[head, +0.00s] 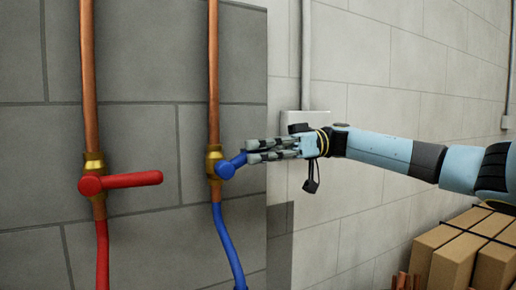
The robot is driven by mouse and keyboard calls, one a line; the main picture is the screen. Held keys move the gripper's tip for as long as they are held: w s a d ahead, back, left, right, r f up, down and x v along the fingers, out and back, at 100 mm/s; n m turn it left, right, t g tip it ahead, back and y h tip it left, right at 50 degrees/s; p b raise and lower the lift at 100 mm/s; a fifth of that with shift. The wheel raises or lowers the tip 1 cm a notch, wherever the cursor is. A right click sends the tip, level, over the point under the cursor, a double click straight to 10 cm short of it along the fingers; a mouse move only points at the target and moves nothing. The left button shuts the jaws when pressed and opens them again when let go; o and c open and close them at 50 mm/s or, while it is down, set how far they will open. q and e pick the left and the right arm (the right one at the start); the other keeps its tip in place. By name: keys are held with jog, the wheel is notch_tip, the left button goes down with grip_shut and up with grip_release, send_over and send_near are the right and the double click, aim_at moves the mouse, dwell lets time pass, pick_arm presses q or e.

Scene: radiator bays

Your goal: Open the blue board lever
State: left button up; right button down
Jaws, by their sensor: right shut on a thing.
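The blue lever (227,168) sits on a brass valve (214,161) on the right copper pipe, with a blue hose below it. The lever points to the right and tilts slightly upward. My right gripper (250,151) comes in from the right and is shut on the lever's outer end, which its fingers partly hide. My left gripper is not in view.
A red lever (130,179) on the left copper pipe points right, roughly level, with a red hose below it. A grey box (306,117) with a conduit is on the wall behind my gripper. Strapped cardboard boxes (460,250) stand at the lower right.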

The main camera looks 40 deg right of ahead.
jog(key=shift+w+a+r+g+h+p, duration=0.1)
jog(key=shift+a+r+g+h+p, duration=0.1)
jog(key=shift+r+h+p, duration=0.25)
jog(key=shift+w+a+r+g+h+p, duration=0.1)
jog(key=shift+r+g+h+p, duration=0.1)
jog(key=shift+r+h+p, duration=0.25)
jog(key=shift+a+g+h+p, duration=0.25)
jog(key=shift+g+h+p, duration=0.05)
jog(key=shift+h+p, duration=0.45)
jog(key=c, duration=1.1)
grip_release()
jog(key=shift+d, duration=0.1)
jog(key=v, duration=1.1)
jog(key=shift+s+d+r, duration=0.1)
jog(key=shift+s+d, duration=0.05)
jog(key=shift+d, duration=0.2)
